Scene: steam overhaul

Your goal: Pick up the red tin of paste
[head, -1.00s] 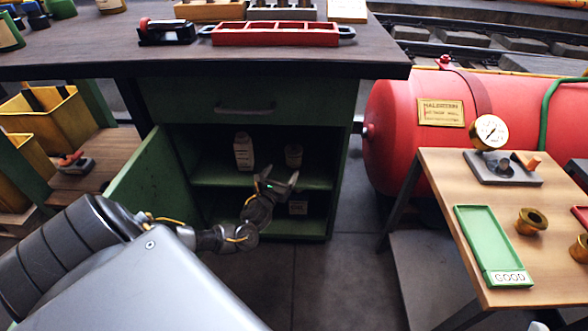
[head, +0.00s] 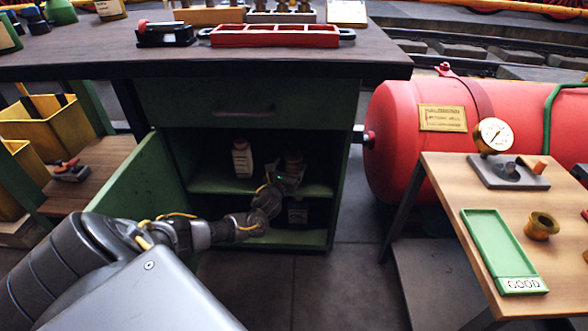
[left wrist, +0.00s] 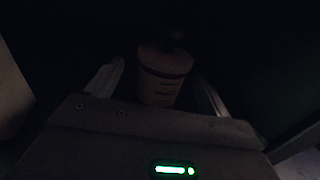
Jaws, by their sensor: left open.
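A small round tin (head: 294,158) stands on the middle shelf inside the green cabinet, in deep shade. In the left wrist view the tin (left wrist: 163,75) has a dull reddish lid and a pale label with print too dark to read. My left gripper (head: 287,178) reaches into the cabinet in front of the tin and hides its lower part. In the left wrist view the open fingers of my left gripper (left wrist: 158,78) lie on either side of the tin, with a gap showing at each side. My right gripper is not in view.
A pale bottle (head: 242,159) stands left of the tin on the shelf. The open cabinet door (head: 150,185) is left of my arm, and a dark labelled item (head: 298,212) sits below. A red tank (head: 400,140) and a wooden table (head: 450,190) stand to the right.

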